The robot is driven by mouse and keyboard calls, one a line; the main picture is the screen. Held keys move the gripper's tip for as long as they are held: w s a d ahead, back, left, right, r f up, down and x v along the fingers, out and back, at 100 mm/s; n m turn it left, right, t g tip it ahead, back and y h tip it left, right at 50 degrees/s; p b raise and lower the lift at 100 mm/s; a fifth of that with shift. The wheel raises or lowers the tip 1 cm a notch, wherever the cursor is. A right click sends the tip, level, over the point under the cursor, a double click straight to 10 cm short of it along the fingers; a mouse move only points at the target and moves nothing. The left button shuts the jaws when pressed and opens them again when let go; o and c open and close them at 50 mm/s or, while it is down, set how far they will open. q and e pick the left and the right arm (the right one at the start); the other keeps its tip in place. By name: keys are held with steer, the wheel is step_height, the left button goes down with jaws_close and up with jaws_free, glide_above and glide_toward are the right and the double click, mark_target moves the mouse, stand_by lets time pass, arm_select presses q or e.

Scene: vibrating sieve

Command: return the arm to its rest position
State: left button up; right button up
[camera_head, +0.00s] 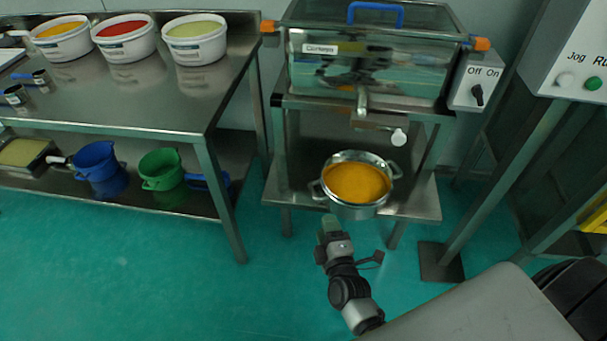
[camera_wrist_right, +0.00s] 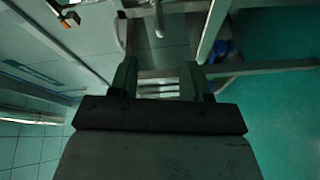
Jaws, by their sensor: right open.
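My right gripper (camera_head: 331,224) is in the head view, just in front of the sieve stand's low shelf, below the pot (camera_head: 357,205). In the right wrist view its two fingers (camera_wrist_right: 160,80) stand apart with nothing between them. The steel pot has two side handles, holds orange powder and sits upright on the low shelf. My right arm reaches up from the bottom of the head view. My left gripper is in neither view.
The sieve machine (camera_head: 372,70) with a blue handle stands above the pot. A steel table (camera_head: 160,115) at left carries several white tubs; blue (camera_head: 100,168) and green (camera_head: 161,169) buckets are below. A control box post (camera_head: 490,195) is at right. Floor at lower left is clear.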

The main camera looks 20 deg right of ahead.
steer(key=shift+f, duration=0.1)
